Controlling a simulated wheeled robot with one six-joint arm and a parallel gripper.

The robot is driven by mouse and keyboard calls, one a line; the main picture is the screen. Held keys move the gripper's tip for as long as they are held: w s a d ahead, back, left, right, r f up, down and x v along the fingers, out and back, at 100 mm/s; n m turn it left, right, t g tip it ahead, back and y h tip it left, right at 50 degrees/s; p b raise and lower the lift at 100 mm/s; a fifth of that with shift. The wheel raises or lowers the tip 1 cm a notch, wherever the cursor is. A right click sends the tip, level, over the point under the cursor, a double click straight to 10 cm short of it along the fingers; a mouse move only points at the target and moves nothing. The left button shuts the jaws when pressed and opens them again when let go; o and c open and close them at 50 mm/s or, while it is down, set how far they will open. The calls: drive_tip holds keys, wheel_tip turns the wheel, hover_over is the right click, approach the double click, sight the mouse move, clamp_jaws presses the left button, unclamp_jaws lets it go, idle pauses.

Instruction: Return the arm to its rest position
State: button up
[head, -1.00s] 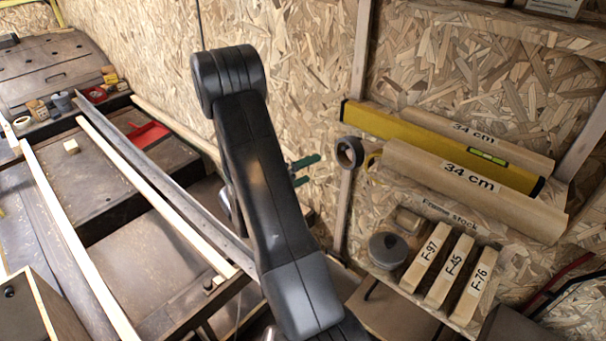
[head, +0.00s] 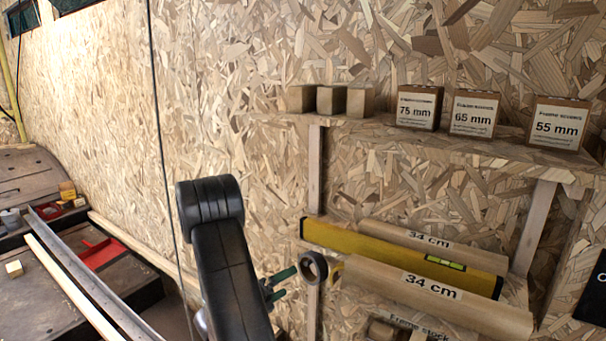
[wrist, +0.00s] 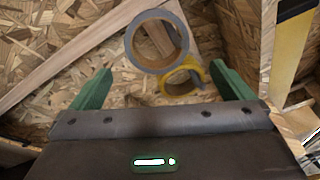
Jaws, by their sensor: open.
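My gripper shows in the wrist view (wrist: 160,90) with its two green fingers spread wide apart and nothing between them. A grey tape roll (wrist: 157,42) and a yellow tape roll (wrist: 183,78) lie beyond the fingers, near the chipboard wall. In the head view my black arm (head: 228,265) stands bent upward in front of the wall. The green fingers (head: 283,285) show partly behind the arm, close to the grey tape roll (head: 313,267). Whether they touch it cannot be told.
A shelf on the right holds a yellow spirit level (head: 400,258) and rolls marked 34 cm (head: 432,292). The upper shelf (head: 380,127) carries screw boxes (head: 474,113) and wooden blocks (head: 331,99).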

drive_tip(key=p+x, duration=0.1)
drive_tip(key=x, duration=0.7)
drive_tip(key=shift+w+d, duration=0.25)
drive_tip(key=shift+s, duration=0.1)
